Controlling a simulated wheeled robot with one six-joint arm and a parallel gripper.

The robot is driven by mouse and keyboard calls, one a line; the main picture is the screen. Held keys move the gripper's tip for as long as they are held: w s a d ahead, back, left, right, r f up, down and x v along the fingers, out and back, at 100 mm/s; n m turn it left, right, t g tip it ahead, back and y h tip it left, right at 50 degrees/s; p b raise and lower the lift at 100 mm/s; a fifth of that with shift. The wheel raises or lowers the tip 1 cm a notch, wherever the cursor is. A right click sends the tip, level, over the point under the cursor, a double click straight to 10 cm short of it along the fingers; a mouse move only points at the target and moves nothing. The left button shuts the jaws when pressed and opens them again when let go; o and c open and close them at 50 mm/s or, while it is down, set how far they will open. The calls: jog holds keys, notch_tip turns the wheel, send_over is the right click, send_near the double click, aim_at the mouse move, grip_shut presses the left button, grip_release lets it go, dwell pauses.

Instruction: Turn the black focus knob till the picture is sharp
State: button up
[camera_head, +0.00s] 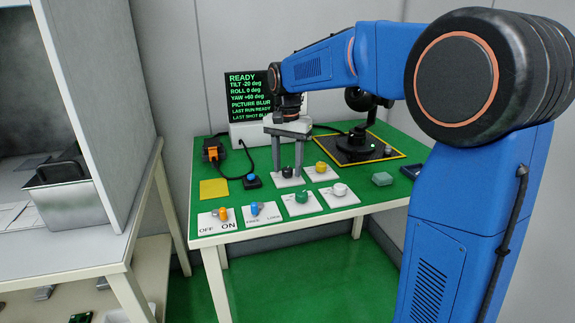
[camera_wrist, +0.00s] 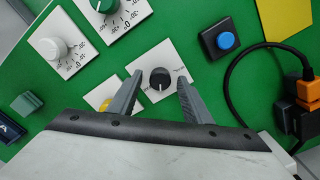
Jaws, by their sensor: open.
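The black focus knob (camera_wrist: 159,78) sits on a white plate (camera_wrist: 157,52) and shows a pale pointer line. In the head view the knob (camera_head: 287,172) stands on its plate near the middle of the green table. My gripper (camera_wrist: 156,92) is open, with its fingers pointing down on either side of the knob, apart from it. In the head view my gripper (camera_head: 288,169) hangs over the same plate. The screen (camera_head: 252,95) reads READY, tilt -20, roll 0, yaw +60 and PICTURE BLUR; its right part is hidden by my arm.
Close by are a yellow knob (camera_head: 321,167), a green knob (camera_head: 302,197), a white knob (camera_head: 340,189) and a blue button (camera_head: 252,179). Orange and blue switches (camera_head: 254,209) line the front edge. A black gimbal device (camera_head: 357,142) stands behind right. A yellow pad (camera_head: 213,189) lies left.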

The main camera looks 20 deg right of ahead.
aim_at(287, 168)
jog(key=c, duration=1.1)
jog(key=shift+o, duration=0.2)
jog(key=shift+n, duration=2.9)
jog(key=o, duration=1.1)
jog(key=shift+c, duration=0.2)
notch_tip(287, 168, up, 17)
jog(key=shift+r, duration=0.2)
